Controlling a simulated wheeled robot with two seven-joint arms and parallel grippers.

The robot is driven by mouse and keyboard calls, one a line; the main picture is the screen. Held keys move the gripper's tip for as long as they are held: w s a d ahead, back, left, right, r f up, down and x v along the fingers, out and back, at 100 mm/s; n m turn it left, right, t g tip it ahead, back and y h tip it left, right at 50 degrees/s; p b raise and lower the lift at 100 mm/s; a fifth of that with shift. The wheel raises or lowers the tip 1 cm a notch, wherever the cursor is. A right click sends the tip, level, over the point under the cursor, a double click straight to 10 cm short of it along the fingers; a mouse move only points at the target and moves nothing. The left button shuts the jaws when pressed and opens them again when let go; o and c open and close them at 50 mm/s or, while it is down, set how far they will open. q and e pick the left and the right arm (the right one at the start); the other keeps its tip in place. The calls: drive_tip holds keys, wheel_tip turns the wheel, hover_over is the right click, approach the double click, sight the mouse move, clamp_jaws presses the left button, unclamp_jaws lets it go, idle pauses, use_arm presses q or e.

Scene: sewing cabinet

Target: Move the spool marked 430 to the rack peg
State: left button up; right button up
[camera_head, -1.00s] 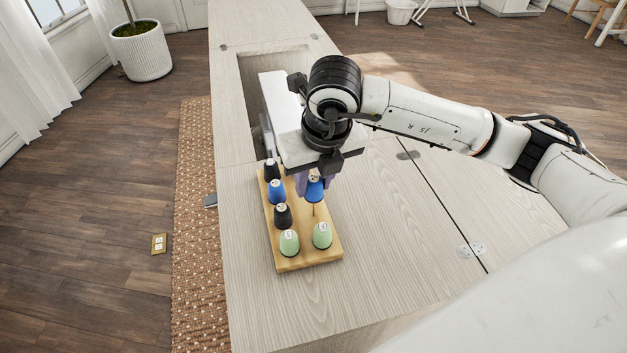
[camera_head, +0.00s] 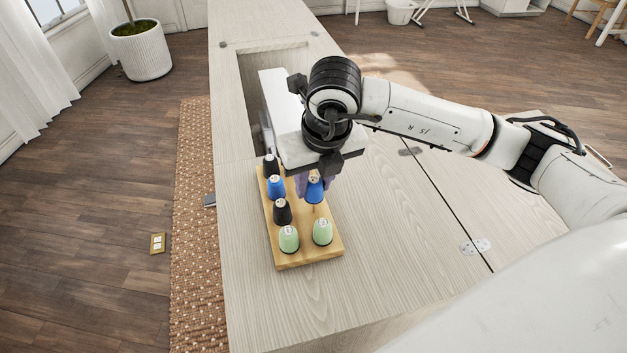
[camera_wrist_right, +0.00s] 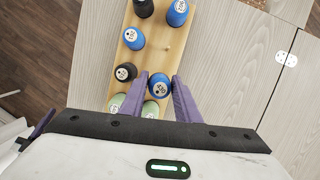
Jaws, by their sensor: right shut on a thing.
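The wooden spool rack (camera_head: 304,254) stands on the cabinet top, with black, blue and pale green spools on it. My right gripper (camera_head: 314,184) is shut on a blue spool (camera_head: 315,192). In the right wrist view, the purple fingers of the gripper (camera_wrist_right: 160,82) sit on both sides of the blue spool (camera_wrist_right: 159,85). Its white top label is too small to read surely. The held spool is upright over the rack's right row, with a thin peg (camera_head: 313,209) showing below it, just beyond the near green spool (camera_head: 322,232). My left gripper is not in view.
The left row holds a black spool (camera_wrist_right: 125,72), a blue spool (camera_wrist_right: 133,39) and others close beside the fingers. Another blue spool (camera_wrist_right: 176,12) stands at the far end of the right row. The cabinet top (camera_head: 385,230) right of the rack is clear. An opening lies beyond the rack.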

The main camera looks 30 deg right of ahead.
drive_tip(key=shift+f, duration=0.2)
drive_tip(key=shift+f+b, duration=0.3)
drive_tip(key=shift+b, duration=0.2)
drive_tip(key=shift+f+b, duration=0.85)
drive_tip(key=shift+f, duration=0.1)
drive_tip(key=o, duration=1.1)
